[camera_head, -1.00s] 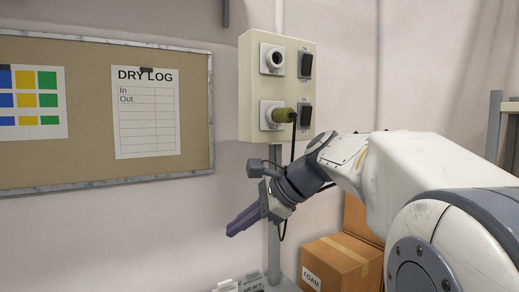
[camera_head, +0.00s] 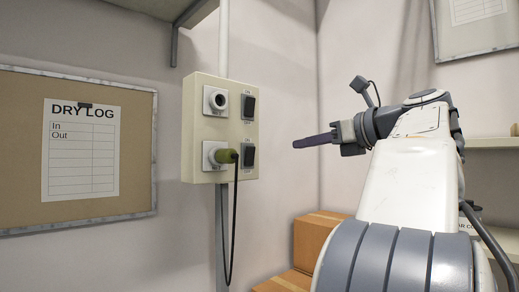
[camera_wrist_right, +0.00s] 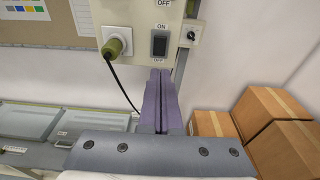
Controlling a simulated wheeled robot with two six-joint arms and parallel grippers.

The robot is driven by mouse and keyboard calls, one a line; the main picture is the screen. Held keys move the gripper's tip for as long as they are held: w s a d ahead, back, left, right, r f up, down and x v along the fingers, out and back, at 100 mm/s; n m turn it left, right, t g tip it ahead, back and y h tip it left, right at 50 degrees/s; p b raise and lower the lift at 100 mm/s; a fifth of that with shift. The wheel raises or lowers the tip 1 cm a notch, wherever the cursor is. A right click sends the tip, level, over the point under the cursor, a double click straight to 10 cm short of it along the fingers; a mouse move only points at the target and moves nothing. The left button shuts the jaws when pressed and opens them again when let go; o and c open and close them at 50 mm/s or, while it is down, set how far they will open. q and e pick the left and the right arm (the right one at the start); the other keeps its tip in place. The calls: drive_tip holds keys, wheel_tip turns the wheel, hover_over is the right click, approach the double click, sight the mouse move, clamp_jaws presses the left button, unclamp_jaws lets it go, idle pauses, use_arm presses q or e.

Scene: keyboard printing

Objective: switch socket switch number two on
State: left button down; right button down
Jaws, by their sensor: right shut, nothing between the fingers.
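A cream socket box (camera_head: 222,129) on the wall holds two sockets and two black rocker switches. The upper switch (camera_head: 249,106) sits beside an empty socket (camera_head: 217,101). The lower switch (camera_head: 248,156) sits beside a socket with a green plug (camera_head: 227,156) in it; their rocker positions are too small to tell. My right gripper (camera_head: 296,143) is shut and empty, to the right of the box and apart from it, pointing left. In the right wrist view the shut fingers (camera_wrist_right: 160,74) show just below the lower switch (camera_wrist_right: 159,44). My left gripper is out of view.
A black cord (camera_head: 234,225) hangs from the plug. A pinboard (camera_head: 25,150) with a dry log sheet is on the left wall. Cardboard boxes (camera_head: 318,235) are stacked low at the right. A small grey box with a knob (camera_wrist_right: 192,34) is beside the socket box in the wrist view.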

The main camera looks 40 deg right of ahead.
sight(252, 150)
drive_tip(key=w+p, duration=0.1)
drive_tip(key=w, duration=0.3)
drive_tip(key=w+p, duration=0.1)
drive_tip(key=w, duration=0.4)
drive_tip(key=w+a+p, duration=0.1)
drive_tip(key=w+p, duration=0.1)
drive_tip(key=w, duration=0.2)
drive_tip(key=shift+w+f, duration=0.4)
